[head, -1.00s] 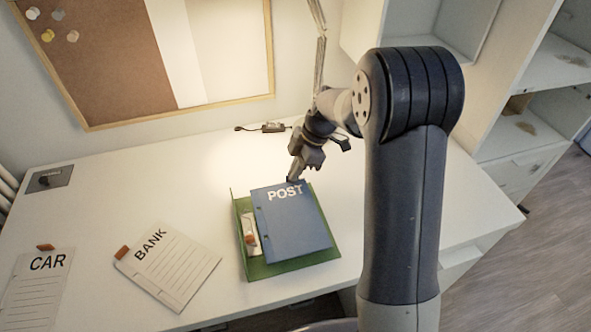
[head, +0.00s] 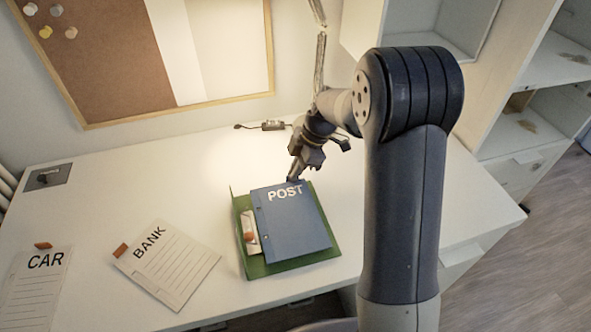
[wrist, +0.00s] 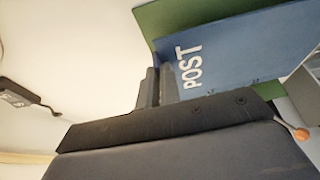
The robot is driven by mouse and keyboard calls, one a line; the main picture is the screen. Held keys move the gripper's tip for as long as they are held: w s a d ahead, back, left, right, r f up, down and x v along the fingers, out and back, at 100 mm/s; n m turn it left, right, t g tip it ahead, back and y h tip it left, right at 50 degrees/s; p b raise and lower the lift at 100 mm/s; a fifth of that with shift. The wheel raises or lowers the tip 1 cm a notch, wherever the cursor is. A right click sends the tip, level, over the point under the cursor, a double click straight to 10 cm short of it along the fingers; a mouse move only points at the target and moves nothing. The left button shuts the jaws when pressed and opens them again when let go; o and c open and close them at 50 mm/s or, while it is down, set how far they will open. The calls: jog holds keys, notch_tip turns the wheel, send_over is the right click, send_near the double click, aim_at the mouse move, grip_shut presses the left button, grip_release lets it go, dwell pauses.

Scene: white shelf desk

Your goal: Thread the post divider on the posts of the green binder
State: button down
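The blue post divider (head: 290,222), lettered POST, lies over the open green binder (head: 296,264). The binder's green border shows on the left and along the front. An orange-tipped part of the binder's mechanism (head: 249,237) shows at the divider's left edge; whether the posts pass through the holes cannot be told. My gripper (head: 293,178) is at the divider's back edge, by the POST lettering. In the wrist view my gripper's fingers (wrist: 157,88) are close together at the corner of the divider (wrist: 235,60), seemingly pinching its edge.
The BANK sheet (head: 170,268) and the CAR sheet (head: 35,290) lie left of the binder, each with an orange tab. A small dark device with a cable (head: 272,126) lies at the back. The desk between is clear.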

jog(key=shift+f+b, duration=0.7)
jog(key=shift+f, duration=0.15)
dwell(0.6)
jog(key=c, duration=1.5)
grip_release()
jog(key=shift+c, duration=0.2)
jog(key=s+v, duration=0.1)
jog(key=v, duration=0.9)
jog(key=shift+w+r+p, duration=0.4)
jog(key=shift+w+p, duration=0.05)
jog(key=shift+d, duration=0.15)
jog(key=b+x, duration=0.1)
jog(key=x, duration=0.9)
jog(key=shift+f, duration=0.3)
